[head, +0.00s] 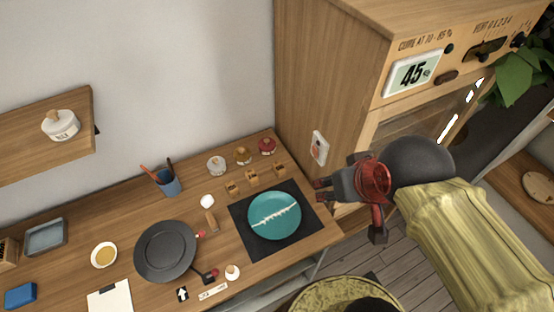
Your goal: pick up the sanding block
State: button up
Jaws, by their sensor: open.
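A small blue block (20,295) lies on the wooden desk at the far lower left of the head view. It looks like the sanding block, though no label shows. My gripper (349,213) is at the right of the view, beyond the desk's right end and in front of the wooden cabinet. Its dark fingers are spread and nothing is between them. It is far from the blue block and touches nothing that I can see.
The desk (130,205) holds a dark round pan (165,251), a bowl of amber liquid (104,255), a grey tray (45,237), a paper sheet (110,299) and a brush cup (167,182). A teal plate (274,207) lies on a black mat (244,237). A tall cabinet (330,65) stands right.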

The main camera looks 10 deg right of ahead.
aim_at(278, 168)
jog(key=l+u, duration=0.15)
jog(key=u, duration=0.3)
jog(key=l+u, duration=0.2)
jog(key=u, duration=0.3)
jog(key=l+u, duration=0.2)
jog(key=u, duration=0.25)
